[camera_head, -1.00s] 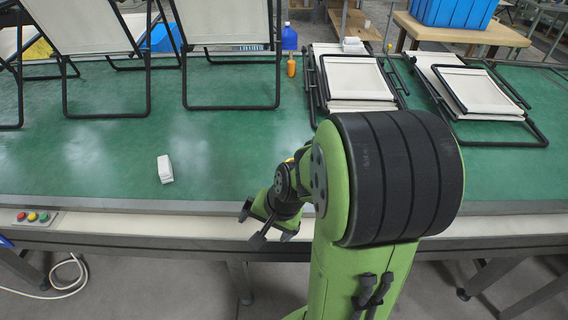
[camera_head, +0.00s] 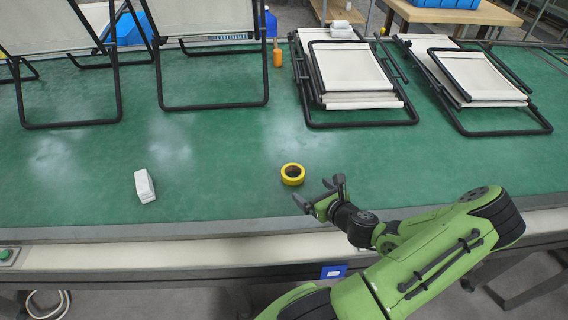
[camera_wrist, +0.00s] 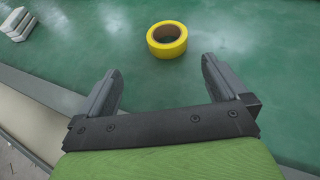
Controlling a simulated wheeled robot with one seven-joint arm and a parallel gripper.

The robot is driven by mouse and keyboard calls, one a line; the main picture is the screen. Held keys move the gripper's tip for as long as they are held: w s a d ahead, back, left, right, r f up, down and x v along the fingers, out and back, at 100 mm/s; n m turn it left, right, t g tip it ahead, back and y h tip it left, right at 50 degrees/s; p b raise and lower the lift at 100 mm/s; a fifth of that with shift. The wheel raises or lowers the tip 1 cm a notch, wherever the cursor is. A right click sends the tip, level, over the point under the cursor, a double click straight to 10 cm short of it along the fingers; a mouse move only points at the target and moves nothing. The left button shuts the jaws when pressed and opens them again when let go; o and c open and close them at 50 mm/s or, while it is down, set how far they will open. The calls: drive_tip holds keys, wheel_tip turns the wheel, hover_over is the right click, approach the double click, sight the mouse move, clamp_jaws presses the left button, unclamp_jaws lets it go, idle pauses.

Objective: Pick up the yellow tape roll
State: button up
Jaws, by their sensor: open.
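The yellow tape roll (camera_head: 292,174) lies flat on the green table near its front edge, its round hole facing up. In the wrist view the roll (camera_wrist: 167,40) is at the top, beyond my fingertips. My gripper (camera_head: 318,193) is open and empty, just to the right of and in front of the roll, apart from it. In the wrist view my gripper (camera_wrist: 160,75) shows its two fingers spread wide, with bare green surface between them.
A white block (camera_head: 145,186) lies to the left on the green table (camera_head: 220,190). Folded loungers (camera_head: 350,75) lie at the back right, and upright frames (camera_head: 212,60) stand at the back left. An orange bottle (camera_head: 277,56) stands between them. The surface around the roll is clear.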

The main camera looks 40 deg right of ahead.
drive_tip(key=shift+w+d+m+h, duration=0.1)
drive_tip(key=shift+d+m+h, duration=0.2)
drive_tip(key=shift+d+m, duration=0.15)
drive_tip(key=b, duration=0.2)
approach(289, 168)
drive_tip(key=shift+x, duration=1.15)
drive_tip(key=b+x, duration=0.1)
drive_tip(key=x, duration=0.4)
drive_tip(key=shift+w+d+f, duration=0.1)
drive_tip(key=shift+f, duration=0.1)
drive_tip(key=shift+c, duration=0.5)
drive_tip(key=c, duration=0.7)
